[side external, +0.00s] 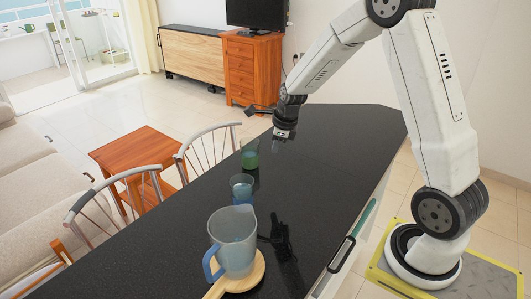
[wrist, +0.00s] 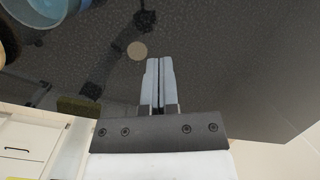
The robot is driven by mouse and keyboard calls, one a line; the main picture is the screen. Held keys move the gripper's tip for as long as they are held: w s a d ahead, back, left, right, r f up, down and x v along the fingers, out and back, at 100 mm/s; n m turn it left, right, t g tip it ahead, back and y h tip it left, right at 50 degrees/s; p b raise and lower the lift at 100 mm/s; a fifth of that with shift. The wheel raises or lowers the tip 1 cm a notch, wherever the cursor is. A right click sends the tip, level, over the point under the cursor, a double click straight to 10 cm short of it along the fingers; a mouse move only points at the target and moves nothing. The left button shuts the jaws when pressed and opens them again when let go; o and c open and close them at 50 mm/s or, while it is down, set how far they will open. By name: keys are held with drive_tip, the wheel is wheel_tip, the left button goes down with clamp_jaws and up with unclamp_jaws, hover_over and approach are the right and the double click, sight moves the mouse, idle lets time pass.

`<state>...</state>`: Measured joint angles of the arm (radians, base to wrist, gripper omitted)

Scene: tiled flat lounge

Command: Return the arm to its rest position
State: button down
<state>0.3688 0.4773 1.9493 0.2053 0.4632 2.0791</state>
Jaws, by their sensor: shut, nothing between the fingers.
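My gripper (side external: 284,130) is above the far part of the black counter (side external: 330,135) in the side view, at the end of my bent arm. In the wrist view my gripper (wrist: 159,62) has its two pale fingers together, with nothing between them. A clear jug (side external: 233,240) with a blue handle stands on a round wooden board (side external: 252,277) at the counter's near end. A blue-tinted glass (side external: 241,186) and a green glass (side external: 250,155) stand apart from my gripper, along the counter's left side.
Two chairs (side external: 120,190) (side external: 208,143) stand along the counter's left edge. A wooden side table (side external: 140,148), sofa (side external: 30,180) and drawer cabinet (side external: 252,68) are beyond. The counter's right part is largely clear. A small beige disc (wrist: 137,49) shows near the fingertips.

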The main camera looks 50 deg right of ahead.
drive_tip(key=s+a+n, duration=0.7)
drive_tip(key=s+n, duration=0.1)
drive_tip(key=n, duration=0.7)
drive_tip(key=s+a+r+n, duration=0.1)
drive_tip(key=s+a+n, duration=0.6)
drive_tip(key=n, duration=0.8)
drive_tip(key=shift+s+a+r+g, duration=0.25)
drive_tip(key=shift+s+a+g, duration=0.1)
drive_tip(key=shift+a, duration=0.25)
